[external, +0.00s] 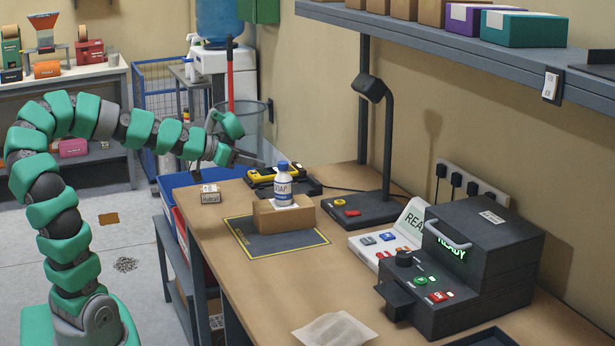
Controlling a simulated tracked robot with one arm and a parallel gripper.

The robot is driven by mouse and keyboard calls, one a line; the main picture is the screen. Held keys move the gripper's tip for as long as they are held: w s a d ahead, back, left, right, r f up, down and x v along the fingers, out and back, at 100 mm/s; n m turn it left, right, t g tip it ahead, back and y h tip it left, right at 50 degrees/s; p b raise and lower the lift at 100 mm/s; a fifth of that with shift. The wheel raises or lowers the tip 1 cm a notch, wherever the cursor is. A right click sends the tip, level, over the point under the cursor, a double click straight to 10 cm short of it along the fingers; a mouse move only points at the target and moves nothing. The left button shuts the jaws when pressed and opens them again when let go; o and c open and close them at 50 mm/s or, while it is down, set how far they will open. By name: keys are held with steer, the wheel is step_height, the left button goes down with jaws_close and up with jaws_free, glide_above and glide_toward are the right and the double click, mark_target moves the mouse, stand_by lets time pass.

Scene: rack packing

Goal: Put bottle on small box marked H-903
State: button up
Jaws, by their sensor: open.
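A white bottle with a blue cap and blue label (283,190) stands upright on top of a brown cardboard box (284,217). That box sits on a dark mat with a yellow border (300,243) on the workbench. A smaller cardboard box with a printed label (210,194) sits near the bench's left edge; its marking is too small to read surely. My gripper (230,164) is open and empty, above the back left of the bench, left of the bottle and above the small box. It touches neither.
A yellow device on a black base (274,177) lies behind the mat. A dark lamp stand (375,150) and a dark machine with a READY display (470,260) stand to the right. A pale packet (335,331) lies in front. Blue and red bins (200,180) are beside the bench's left edge.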

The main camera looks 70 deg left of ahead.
steer(key=shift+s+r, duration=0.15)
steer(key=shift+s, duration=0.2)
steer(key=w+d+r+y, duration=0.1)
steer(key=d+r, duration=0.3)
steer(key=r, duration=0.5)
steer(key=w+d+r, duration=0.1)
steer(key=d+r, duration=0.2)
steer(key=r, duration=0.7)
steer(key=s+d+r+t, duration=0.1)
steer(key=s+d+r, duration=0.1)
steer(key=d+r, duration=0.4)
steer(key=s+d+r+h, duration=0.1)
steer(key=s+d+r, duration=0.1)
steer(key=d+r, duration=0.5)
steer(key=shift+s+r+t, duration=0.35)
steer(key=shift+r+t, duration=0.05)
steer(key=shift+r, duration=0.3)
